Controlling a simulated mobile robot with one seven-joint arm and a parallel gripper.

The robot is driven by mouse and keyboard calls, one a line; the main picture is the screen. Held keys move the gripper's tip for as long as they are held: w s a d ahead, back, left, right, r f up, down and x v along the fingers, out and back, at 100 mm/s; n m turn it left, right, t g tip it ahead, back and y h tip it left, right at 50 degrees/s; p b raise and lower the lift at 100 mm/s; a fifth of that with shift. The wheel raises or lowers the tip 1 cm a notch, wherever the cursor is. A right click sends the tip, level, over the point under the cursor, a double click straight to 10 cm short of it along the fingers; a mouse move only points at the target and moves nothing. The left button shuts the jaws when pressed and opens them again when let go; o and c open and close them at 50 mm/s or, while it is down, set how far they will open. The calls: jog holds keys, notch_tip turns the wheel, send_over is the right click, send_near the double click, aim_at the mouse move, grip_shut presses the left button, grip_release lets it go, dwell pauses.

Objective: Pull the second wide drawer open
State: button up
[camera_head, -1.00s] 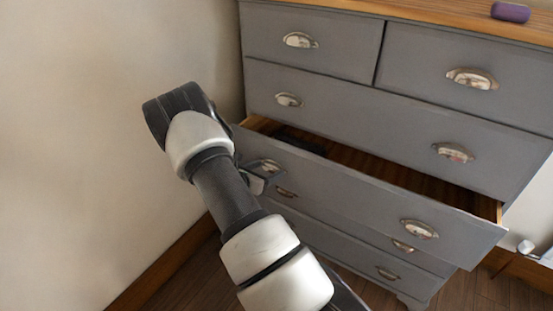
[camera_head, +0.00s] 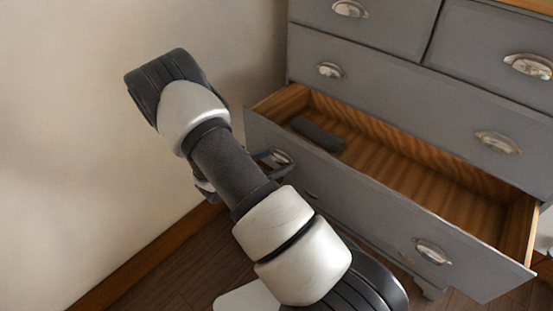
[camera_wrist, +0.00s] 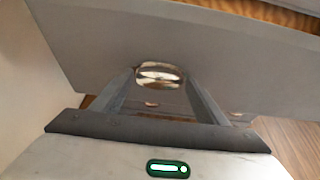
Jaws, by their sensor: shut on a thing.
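The second wide drawer (camera_head: 365,203) of the grey dresser is pulled well out, showing its wooden inside. It has two cup-shaped metal handles. My gripper (camera_head: 272,160) is at its left handle (camera_head: 283,157), partly hidden behind my arm in the head view. In the wrist view, the fingers of my gripper (camera_wrist: 158,76) stand on either side of that handle (camera_wrist: 159,70) and are shut on it. The drawer's right handle (camera_head: 433,251) is free.
A dark block-like object (camera_head: 318,133) lies inside the drawer at the left. The first wide drawer (camera_head: 400,100) above is closed, as are the two small top drawers. A bare wall (camera_head: 60,150) stands close on the left. Wooden floor (camera_head: 165,270) lies below.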

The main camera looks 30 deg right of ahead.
jog(key=o, duration=1.3)
jog(key=shift+a, duration=0.1)
jog(key=p+v, duration=0.3)
jog(key=v, duration=1.4)
jog(key=shift+s+a+r, duration=0.1)
jog(key=shift+s+r, duration=0.05)
jog(key=shift+s, duration=0.1)
